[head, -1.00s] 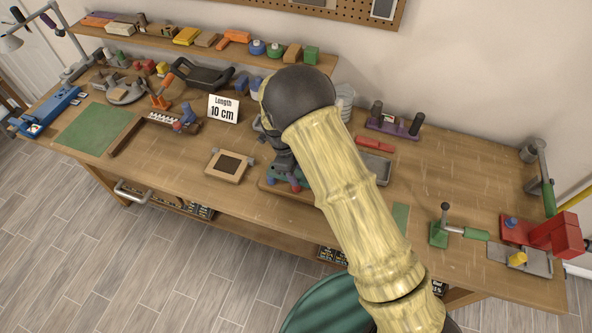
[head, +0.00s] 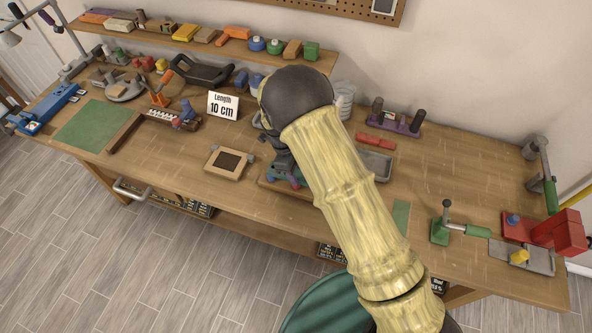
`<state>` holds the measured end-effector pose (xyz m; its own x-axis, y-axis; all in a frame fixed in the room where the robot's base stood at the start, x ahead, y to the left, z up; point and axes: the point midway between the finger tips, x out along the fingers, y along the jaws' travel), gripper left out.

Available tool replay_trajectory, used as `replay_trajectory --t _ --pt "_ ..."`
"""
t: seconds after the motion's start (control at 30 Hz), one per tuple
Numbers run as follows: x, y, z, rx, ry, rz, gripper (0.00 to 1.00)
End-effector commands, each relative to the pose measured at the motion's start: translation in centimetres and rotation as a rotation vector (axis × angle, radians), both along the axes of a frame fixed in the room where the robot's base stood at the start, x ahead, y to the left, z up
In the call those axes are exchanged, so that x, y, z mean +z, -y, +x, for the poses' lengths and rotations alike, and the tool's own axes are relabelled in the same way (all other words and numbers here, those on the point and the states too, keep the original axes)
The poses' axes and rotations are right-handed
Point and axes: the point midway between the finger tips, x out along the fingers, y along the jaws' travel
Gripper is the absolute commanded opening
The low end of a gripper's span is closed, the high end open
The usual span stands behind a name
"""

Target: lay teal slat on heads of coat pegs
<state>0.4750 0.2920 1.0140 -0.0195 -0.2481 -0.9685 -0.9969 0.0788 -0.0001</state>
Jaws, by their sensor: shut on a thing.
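My gripper (head: 284,165) shows only in part, dark grey, low beside my yellow arm. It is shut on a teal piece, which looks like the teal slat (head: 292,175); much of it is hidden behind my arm. Small red and blue pieces show close by the slat, above a wooden board (head: 268,187). They may be the coat pegs, but they are too small to tell, and I cannot tell whether the slat touches them. A purple rack (head: 394,125) with dark upright posts stands to the right, at the back of the bench.
A grey tray (head: 375,165) lies right of my arm. A green clamp (head: 440,231) and red blocks (head: 560,233) stand at the right. The bench's right middle is clear.

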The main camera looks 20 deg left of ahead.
Motion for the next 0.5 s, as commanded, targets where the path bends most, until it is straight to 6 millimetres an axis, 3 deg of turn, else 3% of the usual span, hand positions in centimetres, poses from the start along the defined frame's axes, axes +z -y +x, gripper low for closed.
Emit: replay_trajectory --t 0.5 --pt "-0.93 -0.01 0.01 0.001 0.001 0.0 0.15"
